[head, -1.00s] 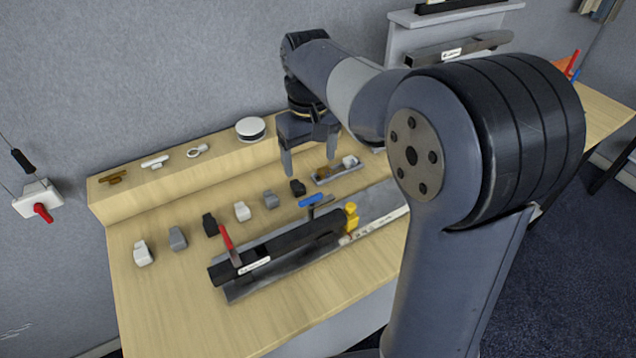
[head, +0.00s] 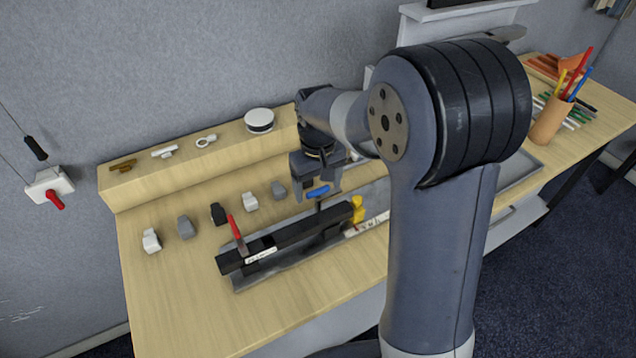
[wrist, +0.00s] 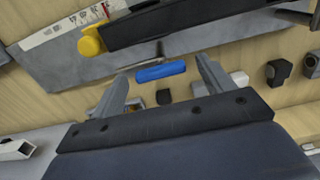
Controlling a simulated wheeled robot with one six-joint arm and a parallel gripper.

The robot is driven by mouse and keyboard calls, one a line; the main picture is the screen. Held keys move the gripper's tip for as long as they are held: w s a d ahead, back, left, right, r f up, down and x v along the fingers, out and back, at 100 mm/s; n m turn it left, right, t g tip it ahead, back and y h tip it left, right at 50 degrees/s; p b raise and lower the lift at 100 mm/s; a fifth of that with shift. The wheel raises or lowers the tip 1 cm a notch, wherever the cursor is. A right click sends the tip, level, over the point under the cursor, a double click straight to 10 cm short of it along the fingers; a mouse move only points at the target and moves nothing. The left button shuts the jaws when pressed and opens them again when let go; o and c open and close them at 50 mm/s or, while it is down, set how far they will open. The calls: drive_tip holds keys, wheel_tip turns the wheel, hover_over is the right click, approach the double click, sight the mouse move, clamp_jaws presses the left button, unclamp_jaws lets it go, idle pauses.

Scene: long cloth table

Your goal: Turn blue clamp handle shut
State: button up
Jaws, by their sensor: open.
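The blue clamp handle (head: 318,192) stands at the back edge of the long black clamp bar (head: 290,232), near its right part. In the wrist view the blue handle (wrist: 161,72) lies crosswise between the fingers, near their tips. My gripper (head: 316,190) is open and points down at the handle, with a finger on each side of it. The wrist view shows my gripper's (wrist: 160,80) two fingers apart; I cannot tell whether either touches the handle. A red handle (head: 237,232) stands upright at the bar's left end.
A yellow knob (head: 357,208) sits at the bar's right end. Several small grey, black and white blocks stand in a row behind the bar, such as a white one (head: 151,240). A raised wooden shelf (head: 185,170) runs along the wall. A pen cup (head: 550,120) stands far right.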

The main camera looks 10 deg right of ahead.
drive_tip(key=shift+c, duration=0.2)
drive_tip(key=c, duration=0.9)
drive_tip(key=shift+c, duration=0.2)
drive_tip(key=m, duration=0.4)
drive_tip(key=shift+m, duration=0.4)
drive_tip(key=m, duration=0.4)
drive_tip(key=shift+m, duration=0.3)
drive_tip(key=m, duration=0.4)
drive_tip(key=shift+m, duration=2.3)
